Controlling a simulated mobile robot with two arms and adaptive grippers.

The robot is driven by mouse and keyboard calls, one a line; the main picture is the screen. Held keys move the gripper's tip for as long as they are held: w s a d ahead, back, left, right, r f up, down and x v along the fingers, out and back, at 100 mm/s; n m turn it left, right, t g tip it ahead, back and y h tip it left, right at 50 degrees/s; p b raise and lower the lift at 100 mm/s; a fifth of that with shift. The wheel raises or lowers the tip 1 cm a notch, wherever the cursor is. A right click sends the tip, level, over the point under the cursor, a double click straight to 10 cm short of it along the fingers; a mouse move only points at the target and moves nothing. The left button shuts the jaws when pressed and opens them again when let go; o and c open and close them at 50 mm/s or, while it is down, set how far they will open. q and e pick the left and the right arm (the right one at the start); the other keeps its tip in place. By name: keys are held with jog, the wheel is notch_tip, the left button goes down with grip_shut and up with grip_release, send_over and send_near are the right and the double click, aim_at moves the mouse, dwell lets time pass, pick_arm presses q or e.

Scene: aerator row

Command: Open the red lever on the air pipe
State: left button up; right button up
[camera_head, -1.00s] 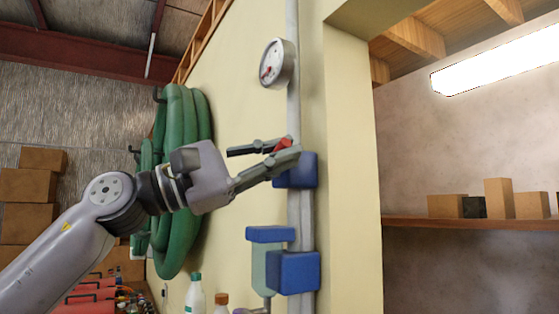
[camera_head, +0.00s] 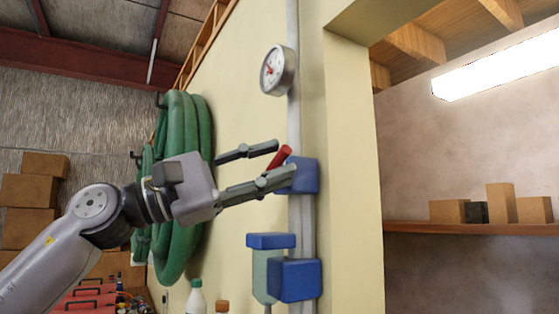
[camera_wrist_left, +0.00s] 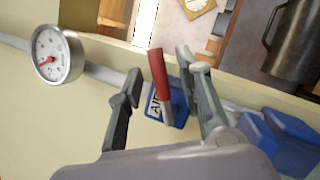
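The red lever (camera_head: 281,157) sticks out from a blue valve block (camera_head: 304,176) on the grey air pipe (camera_head: 294,120). My left gripper (camera_head: 284,162) is open, with its two fingers spread around the lever. In the left wrist view the red lever (camera_wrist_left: 159,75) stands between the two fingers (camera_wrist_left: 163,92), nearer the right one. I cannot tell whether it touches that finger. The blue block shows a label reading "AIR" in that view. My right gripper is not in view.
A round gauge (camera_head: 279,70) sits on the pipe above the valve. A second blue block (camera_head: 294,279) is below it. Green hoses (camera_head: 180,180) hang behind my arm. A shelf (camera_head: 470,228) with boxes is at right.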

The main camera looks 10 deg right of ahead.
pick_arm(q)
jog(key=v, duration=1)
jog(key=shift+a, duration=0.1)
